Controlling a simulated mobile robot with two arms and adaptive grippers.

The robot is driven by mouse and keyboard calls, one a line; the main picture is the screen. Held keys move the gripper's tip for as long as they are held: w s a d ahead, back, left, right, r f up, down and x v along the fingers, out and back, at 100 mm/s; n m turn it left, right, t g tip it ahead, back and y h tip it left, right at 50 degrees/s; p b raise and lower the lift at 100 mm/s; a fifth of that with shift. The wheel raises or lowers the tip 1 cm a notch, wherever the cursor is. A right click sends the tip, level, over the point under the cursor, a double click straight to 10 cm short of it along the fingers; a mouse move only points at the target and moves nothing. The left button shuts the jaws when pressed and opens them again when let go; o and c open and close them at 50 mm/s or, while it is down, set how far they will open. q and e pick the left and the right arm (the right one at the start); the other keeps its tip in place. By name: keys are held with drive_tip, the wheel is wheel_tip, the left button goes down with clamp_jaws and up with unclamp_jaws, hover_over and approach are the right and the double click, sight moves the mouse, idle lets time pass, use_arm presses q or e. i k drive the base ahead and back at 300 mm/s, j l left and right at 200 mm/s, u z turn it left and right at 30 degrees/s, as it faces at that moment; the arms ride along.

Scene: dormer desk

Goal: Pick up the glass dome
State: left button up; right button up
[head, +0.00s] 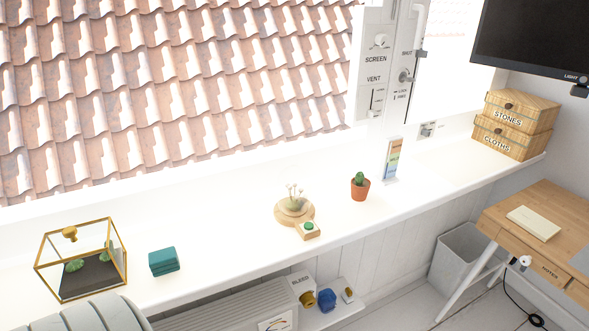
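A round wooden base (281,218) stands on the white sill near the middle of the head view. A small arrangement with thin pale stems rises from it. A faint, pale rounded form (293,204) over the base looks like the clear glass dome, but its outline is hard to make out against the bright sill. A small wooden block with a green button (308,226) adjoins the base at its front right. Neither of my grippers is in view.
A gold-framed glass box (97,241) and teal block (164,261) stand left. A potted cactus (360,187) and upright coloured card (391,160) stand right of the base. Wooden boxes (510,125) sit at the far right. The sill is clear between teal block and base.

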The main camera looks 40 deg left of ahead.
sight(293, 182)
drive_tip(key=i+l+u, duration=0.15)
drive_tip(key=i+u, duration=0.2)
drive_tip(key=u, duration=0.15)
drive_tip(key=i+l+u, duration=0.25)
drive_tip(key=u, duration=0.2)
drive_tip(key=i+l+u, duration=0.35)
drive_tip(key=u, duration=0.15)
drive_tip(key=i+l+u, duration=0.15)
drive_tip(key=l+u, duration=0.35)
